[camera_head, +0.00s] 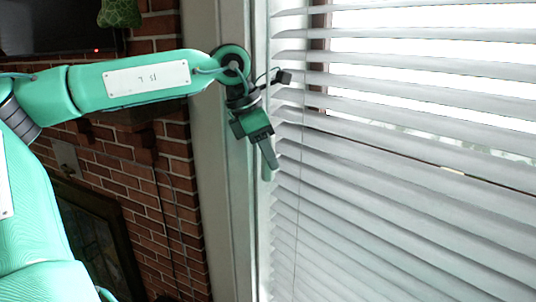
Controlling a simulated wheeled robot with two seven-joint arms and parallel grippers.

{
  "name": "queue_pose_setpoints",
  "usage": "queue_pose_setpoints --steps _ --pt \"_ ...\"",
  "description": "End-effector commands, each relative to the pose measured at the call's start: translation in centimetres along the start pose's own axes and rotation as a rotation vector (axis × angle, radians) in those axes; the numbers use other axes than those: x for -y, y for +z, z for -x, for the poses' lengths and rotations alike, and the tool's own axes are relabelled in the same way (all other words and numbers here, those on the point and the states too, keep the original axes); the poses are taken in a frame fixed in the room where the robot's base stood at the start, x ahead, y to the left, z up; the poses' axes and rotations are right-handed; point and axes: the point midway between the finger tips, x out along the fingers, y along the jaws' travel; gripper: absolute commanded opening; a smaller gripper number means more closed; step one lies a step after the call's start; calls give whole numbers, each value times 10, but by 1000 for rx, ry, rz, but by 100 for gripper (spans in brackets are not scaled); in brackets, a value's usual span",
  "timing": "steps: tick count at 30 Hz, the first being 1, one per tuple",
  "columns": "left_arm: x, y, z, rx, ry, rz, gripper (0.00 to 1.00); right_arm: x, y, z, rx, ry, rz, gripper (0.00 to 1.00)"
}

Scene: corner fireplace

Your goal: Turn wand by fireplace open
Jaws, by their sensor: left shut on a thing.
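The white window blinds (400,180) fill the right half of the head view, with their slats tilted and bright gaps between the upper ones. My left gripper (268,172) points down at the left edge of the blinds, against the white window frame. Its fingers are shut on the wand, which is too thin and too covered by the fingers to make out clearly. A thin vertical cord (300,215) hangs in front of the slats just right of the gripper. My right gripper is not in view.
A brick wall (165,190) with the fireplace (95,235) stands on the left, close to my left arm. A dark screen (60,25) and a green ornament (119,13) are at the top left. The window frame (235,220) runs right beside the gripper.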

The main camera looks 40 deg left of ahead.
Motion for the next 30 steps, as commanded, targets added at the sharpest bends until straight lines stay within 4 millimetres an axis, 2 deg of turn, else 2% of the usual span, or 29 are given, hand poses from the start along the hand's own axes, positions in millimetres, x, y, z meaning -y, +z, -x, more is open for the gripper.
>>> queue_pose_setpoints --steps 6,15,30 --pt "0 1 2 3 -70 -165 1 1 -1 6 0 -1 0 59" --pt "0 1 2 1 -134 -324 1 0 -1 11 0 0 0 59" --pt "0 1 2 2 -159 -392 1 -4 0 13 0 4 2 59"
